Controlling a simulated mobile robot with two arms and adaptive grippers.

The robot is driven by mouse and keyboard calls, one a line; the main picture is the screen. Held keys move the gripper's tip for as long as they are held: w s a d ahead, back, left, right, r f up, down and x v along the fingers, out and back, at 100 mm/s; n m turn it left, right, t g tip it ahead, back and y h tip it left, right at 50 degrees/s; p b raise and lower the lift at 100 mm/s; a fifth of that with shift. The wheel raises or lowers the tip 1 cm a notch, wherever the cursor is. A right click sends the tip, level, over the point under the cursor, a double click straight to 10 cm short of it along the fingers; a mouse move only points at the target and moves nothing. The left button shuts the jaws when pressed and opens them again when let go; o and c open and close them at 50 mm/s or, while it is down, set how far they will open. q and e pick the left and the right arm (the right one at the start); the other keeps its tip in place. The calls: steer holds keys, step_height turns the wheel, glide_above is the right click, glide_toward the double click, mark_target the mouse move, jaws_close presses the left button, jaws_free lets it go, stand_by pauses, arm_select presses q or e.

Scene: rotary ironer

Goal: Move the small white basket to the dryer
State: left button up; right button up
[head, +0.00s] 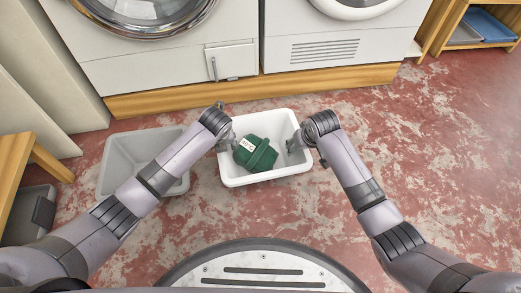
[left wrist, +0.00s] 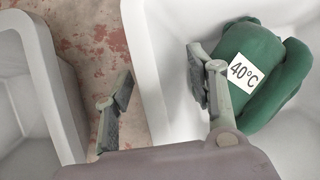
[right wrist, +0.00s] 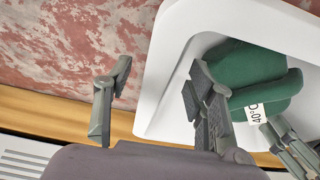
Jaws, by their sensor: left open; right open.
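The small white basket (head: 268,180) stands on the floor in front of the machines and holds a rolled dark green cloth (head: 256,153) with a white 40°C tag. My left gripper (head: 228,140) is open at its left wall; in the left wrist view one finger is inside the white wall (left wrist: 148,60) and the other outside. My right gripper (head: 297,143) is open at its right wall; in the right wrist view its fingers likewise lie on either side of the wall (right wrist: 166,70). Two front-loading machines stand behind; I cannot tell which is the dryer.
An empty grey basket (head: 113,165) stands close on the left, partly behind my left arm. A wooden plinth (head: 160,102) runs under the left machine (head: 150,72) and right machine (head: 335,48). A shelf (head: 455,25) is at the upper right. The floor on the right is clear.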

arm_select(q)
steer(key=shift+c, duration=0.2)
arm_select(e)
steer(key=shift+c, duration=0.2)
arm_select(q)
steer(key=shift+a, duration=0.1)
jaws_close()
arm_select(e)
steer(key=shift+d, duration=0.1)
jaws_close()
